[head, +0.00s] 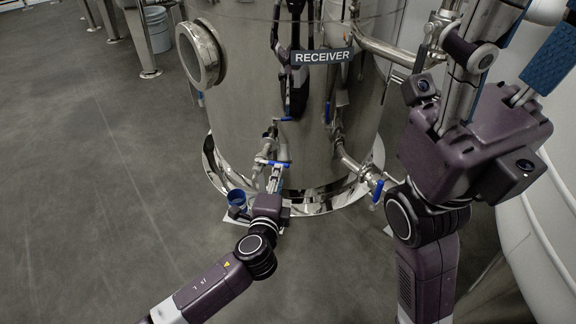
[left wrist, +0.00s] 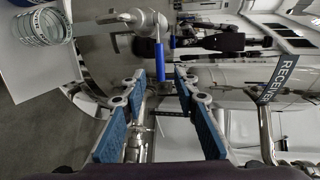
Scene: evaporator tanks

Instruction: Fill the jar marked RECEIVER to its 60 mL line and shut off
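A small jar (head: 237,199) stands at the foot of the steel tank, left of my left gripper. In the left wrist view it is clear glass with pale ring marks (left wrist: 42,26); I cannot read its level or see a label on it. A RECEIVER sign (head: 322,56) is on the tank. A drain valve with a blue lever (head: 272,162) is just beyond my left gripper (head: 276,179). The lever shows ahead of the fingers (left wrist: 161,60). The left fingers (left wrist: 162,88) are apart with nothing between them. My right gripper (head: 512,55) is raised at the right, its fingers spread and empty.
The polished tank (head: 240,75) fills the middle. Another blue-handled valve (head: 377,192) juts out at its right side, and a round port (head: 198,52) at its left. A pale rounded vessel (head: 545,245) stands at the right.

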